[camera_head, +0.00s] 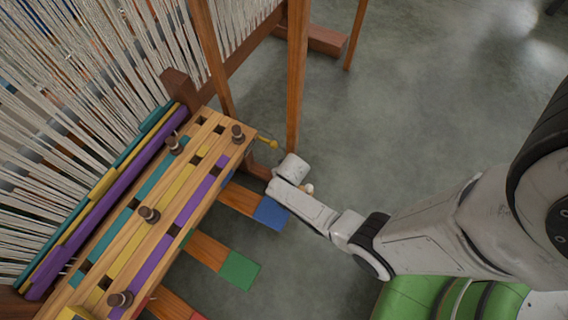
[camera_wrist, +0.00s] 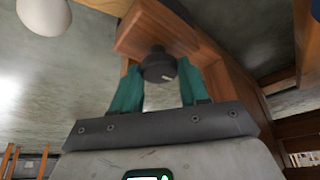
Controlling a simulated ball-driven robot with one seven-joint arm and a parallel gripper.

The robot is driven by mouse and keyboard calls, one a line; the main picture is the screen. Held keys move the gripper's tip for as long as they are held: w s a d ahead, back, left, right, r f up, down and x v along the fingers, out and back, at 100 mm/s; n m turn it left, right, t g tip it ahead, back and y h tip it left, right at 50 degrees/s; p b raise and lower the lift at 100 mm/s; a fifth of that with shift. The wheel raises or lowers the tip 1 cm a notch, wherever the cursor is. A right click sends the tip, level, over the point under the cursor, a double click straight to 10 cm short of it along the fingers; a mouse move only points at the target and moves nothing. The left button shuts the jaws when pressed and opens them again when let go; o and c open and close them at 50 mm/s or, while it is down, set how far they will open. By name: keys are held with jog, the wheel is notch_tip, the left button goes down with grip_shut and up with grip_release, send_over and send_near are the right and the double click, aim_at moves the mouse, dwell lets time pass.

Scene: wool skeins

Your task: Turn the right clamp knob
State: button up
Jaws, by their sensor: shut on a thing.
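In the wrist view, a dark round clamp knob (camera_wrist: 158,66) with a small pale mark sits on the end of a wooden beam (camera_wrist: 160,32). My gripper (camera_wrist: 160,74) has its two teal fingers on either side of the knob and is shut on it. In the head view my white wrist (camera_head: 292,168) is at the right end of the loom, beside its wooden frame. The fingers and the knob are hidden there.
The loom's slotted wooden board (camera_head: 200,148) carries several brown knobs, such as one at its far end (camera_head: 237,134). A yellow peg (camera_head: 268,143) juts out near my wrist. Coloured pedals, including a blue-tipped one (camera_head: 270,213), lie below.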

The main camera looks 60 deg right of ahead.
jog(key=shift+m, duration=0.5)
jog(key=o, duration=1)
jog(key=shift+o, duration=0.2)
jog(key=p+v, duration=0.6)
jog(key=v, duration=0.5)
jog(key=shift+w+a, duration=0.2)
jog(key=shift+f, duration=0.1)
